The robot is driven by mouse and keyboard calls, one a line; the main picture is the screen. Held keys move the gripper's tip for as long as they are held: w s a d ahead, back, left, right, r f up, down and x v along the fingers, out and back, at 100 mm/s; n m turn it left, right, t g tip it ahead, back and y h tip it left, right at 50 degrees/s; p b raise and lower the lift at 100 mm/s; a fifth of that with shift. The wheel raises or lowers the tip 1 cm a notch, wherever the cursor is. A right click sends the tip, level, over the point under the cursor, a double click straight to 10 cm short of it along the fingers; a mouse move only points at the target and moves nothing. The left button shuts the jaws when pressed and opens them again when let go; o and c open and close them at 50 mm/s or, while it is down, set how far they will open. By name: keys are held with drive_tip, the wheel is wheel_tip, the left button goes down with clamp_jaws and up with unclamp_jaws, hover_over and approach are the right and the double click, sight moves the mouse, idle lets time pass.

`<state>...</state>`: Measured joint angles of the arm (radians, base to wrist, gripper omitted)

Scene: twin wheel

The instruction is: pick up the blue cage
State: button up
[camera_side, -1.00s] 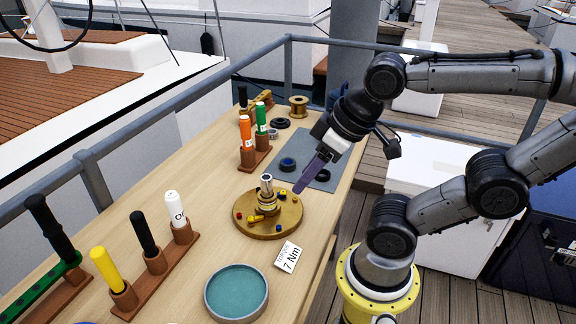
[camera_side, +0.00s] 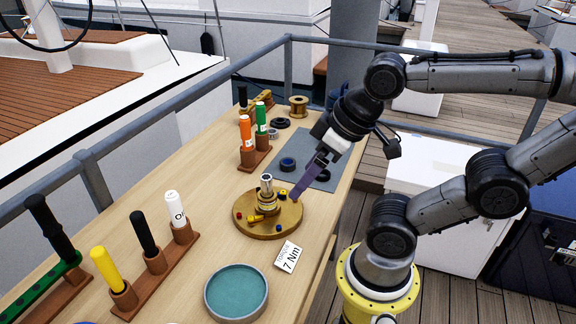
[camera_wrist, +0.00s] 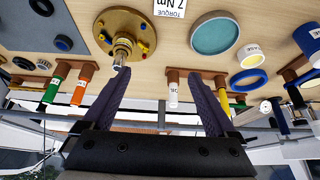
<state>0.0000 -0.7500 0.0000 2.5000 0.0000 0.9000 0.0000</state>
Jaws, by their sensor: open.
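A dark ring with a blue face (camera_side: 287,164) lies on the grey mat behind and left of my gripper; it also shows in the wrist view (camera_wrist: 63,42). A plain blue ring (camera_wrist: 249,80) lies on the bench at the right of the wrist view. I cannot tell for sure which is the blue cage. My gripper (camera_side: 295,197) has purple fingers and hangs at the right rim of the round brass plate (camera_side: 283,223). In the wrist view the fingers of my gripper (camera_wrist: 159,75) are wide apart with nothing held.
A metal post (camera_side: 267,183) stands upright on the brass plate, with small coloured pieces around it. Black rings (camera_side: 323,175) lie on the grey mat (camera_side: 312,145). Racks of upright handles line the left side. A teal dish (camera_side: 236,291) and torque card (camera_side: 288,257) lie in front.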

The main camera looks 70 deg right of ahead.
drive_tip(key=w+d+r+n+t+h, duration=0.1)
drive_tip(key=w+r+n, duration=0.15)
drive_tip(key=n, duration=0.35)
drive_tip(key=w+d+r+n, duration=0.1)
drive_tip(key=w+d+n, duration=0.15)
drive_tip(key=n, duration=0.45)
drive_tip(key=n+g+h, duration=0.3)
drive_tip(key=n+g, duration=0.1)
drive_tip(key=n, duration=0.7)
hover_over(288, 160)
drive_tip(key=s+a, duration=0.4)
drive_tip(key=a, duration=0.3)
wheel_tip(288, 160, down, 12)
drive_tip(key=x, duration=1.3)
drive_tip(key=shift+w+d, duration=0.1)
drive_tip(key=shift+d, duration=0.05)
drive_tip(key=shift+r, duration=0.15)
clamp_jaws()
